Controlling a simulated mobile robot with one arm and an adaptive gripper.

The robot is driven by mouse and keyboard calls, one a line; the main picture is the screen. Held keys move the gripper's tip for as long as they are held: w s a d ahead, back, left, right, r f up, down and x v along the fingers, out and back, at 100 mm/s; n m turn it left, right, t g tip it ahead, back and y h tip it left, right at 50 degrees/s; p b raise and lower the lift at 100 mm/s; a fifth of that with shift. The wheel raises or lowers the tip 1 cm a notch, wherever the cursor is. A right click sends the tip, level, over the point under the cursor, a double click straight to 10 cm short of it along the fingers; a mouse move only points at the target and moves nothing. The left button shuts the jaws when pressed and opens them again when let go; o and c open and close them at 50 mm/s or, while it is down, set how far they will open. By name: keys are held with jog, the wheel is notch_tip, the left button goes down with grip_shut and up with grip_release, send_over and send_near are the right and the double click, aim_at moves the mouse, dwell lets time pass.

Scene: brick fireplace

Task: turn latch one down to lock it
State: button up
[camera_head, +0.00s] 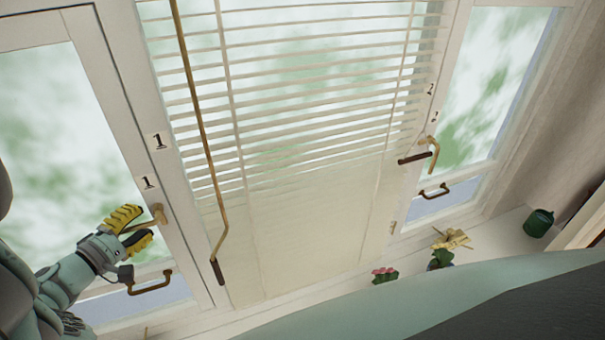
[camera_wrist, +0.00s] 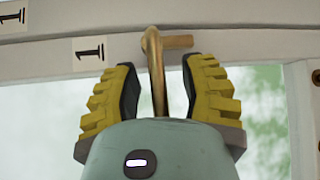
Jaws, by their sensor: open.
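Latch one (camera_head: 158,214) is a brass handle on the left window frame, by a "1" label (camera_head: 149,183). In the wrist view, latch one (camera_wrist: 157,75) runs down from its mount between the two yellow fingers. My gripper (camera_head: 134,229) is at the latch in the head view, with its fingers on either side of the handle. In the wrist view my gripper (camera_wrist: 160,90) is open, with gaps between the fingers and the brass. The handle's lower end is hidden behind the gripper body.
A bronze pull handle (camera_head: 150,283) sits below latch one. Blinds (camera_head: 300,90) with a hanging wand (camera_head: 205,140) cover the middle window. At the right are another latch (camera_head: 430,150) and pull handle (camera_head: 434,191). Flowers (camera_head: 385,274) and a green pot (camera_head: 538,222) stand on the sill.

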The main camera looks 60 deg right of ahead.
jog(key=shift+c, duration=0.2)
grip_shut()
dwell(0.6)
